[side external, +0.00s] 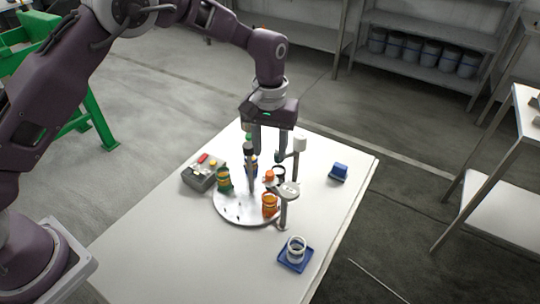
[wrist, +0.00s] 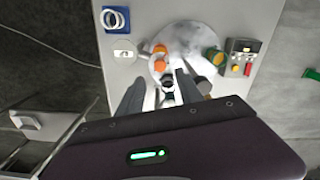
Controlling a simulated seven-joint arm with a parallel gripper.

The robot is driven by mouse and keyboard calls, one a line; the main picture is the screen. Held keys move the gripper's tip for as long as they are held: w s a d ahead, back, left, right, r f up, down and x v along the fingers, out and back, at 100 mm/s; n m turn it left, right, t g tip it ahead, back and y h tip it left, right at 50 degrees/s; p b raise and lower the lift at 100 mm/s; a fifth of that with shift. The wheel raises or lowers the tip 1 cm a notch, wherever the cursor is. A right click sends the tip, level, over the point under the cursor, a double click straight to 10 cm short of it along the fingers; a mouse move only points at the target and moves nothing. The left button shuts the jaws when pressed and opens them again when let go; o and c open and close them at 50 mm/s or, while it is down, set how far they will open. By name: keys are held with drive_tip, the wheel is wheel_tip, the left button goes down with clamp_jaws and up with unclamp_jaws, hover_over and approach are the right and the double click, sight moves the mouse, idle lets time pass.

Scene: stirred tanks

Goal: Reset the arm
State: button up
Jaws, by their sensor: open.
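My gripper (side external: 268,152) points down over the far part of the white table, close above the round plate. Its two dark fingers are apart, and I see nothing held between them. In the wrist view the fingers (wrist: 163,75) reach toward the round silver plate (wrist: 190,37), spread to either side of a dark-topped item. I cannot tell whether the fingers touch anything there.
A grey control box (side external: 199,178) with red and yellow buttons sits left of the plate. Grey stands (side external: 284,210) rise at its right. A blue tray (side external: 295,256) with white rings is at the front; a blue block (side external: 339,172) lies right. The table's near left is clear.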

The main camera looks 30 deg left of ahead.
drive_tip(key=s+a+r+m+t, duration=0.1)
drive_tip(key=s+a+r, duration=0.3)
drive_tip(key=r, duration=0.5)
drive_tip(key=s+a+r+t, duration=0.1)
drive_tip(key=s+a+r, duration=0.1)
drive_tip(key=s+r, duration=0.55)
drive_tip(key=s+a+r+m+t, duration=0.1)
drive_tip(key=s+a, duration=0.1)
drive_tip(key=s, duration=0.8)
drive_tip(key=s+a+r+m+t, duration=0.1)
drive_tip(key=s+a+r+t, duration=0.1)
drive_tip(key=s, duration=0.8)
drive_tip(key=shift+s+a+r+t, duration=0.15)
drive_tip(key=shift+s+a+t, duration=0.2)
drive_tip(key=shift+a, duration=0.5)
